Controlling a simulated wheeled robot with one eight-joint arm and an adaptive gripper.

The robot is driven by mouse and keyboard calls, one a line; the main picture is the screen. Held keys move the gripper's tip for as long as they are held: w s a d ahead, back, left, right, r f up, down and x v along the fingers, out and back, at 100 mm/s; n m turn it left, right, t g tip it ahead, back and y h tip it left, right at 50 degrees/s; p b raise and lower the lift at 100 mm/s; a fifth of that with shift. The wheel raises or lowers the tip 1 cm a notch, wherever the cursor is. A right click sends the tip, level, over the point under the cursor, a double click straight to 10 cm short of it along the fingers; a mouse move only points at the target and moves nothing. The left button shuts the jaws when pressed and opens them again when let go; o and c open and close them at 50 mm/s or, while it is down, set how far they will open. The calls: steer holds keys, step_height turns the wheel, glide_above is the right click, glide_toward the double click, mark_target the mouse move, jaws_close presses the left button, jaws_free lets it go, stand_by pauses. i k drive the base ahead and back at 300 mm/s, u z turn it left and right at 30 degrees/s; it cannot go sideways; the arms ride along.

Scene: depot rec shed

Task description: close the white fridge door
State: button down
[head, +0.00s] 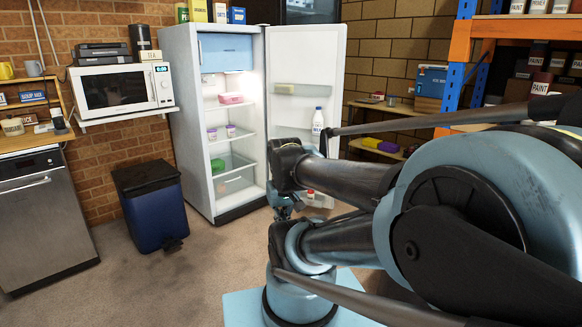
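The white fridge (193,120) stands upright against the brick wall, left of centre. Its door (303,58) is wide open, swung out to the right with its inner side facing me. A white bottle (317,122) stands in a door shelf, and a small red-topped item sits lower in the door. My arm hides the lower and right part of the door. My gripper (285,206) seems to be the small dark and blue part low in front of the fridge, mostly hidden by my arm links. Its fingers are not clear, and I cannot tell whether it touches the door.
A blue bin (149,205) stands on the floor left of the fridge. A microwave (120,90) sits on a wall shelf above it, and a dishwasher (42,225) is at far left. An orange and blue rack (459,45) is at right. Floor left of my base is clear.

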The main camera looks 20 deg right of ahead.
mark_target(310, 58)
steer(key=z, duration=0.4)
steer(key=i, duration=1.35)
steer(key=u, duration=0.1)
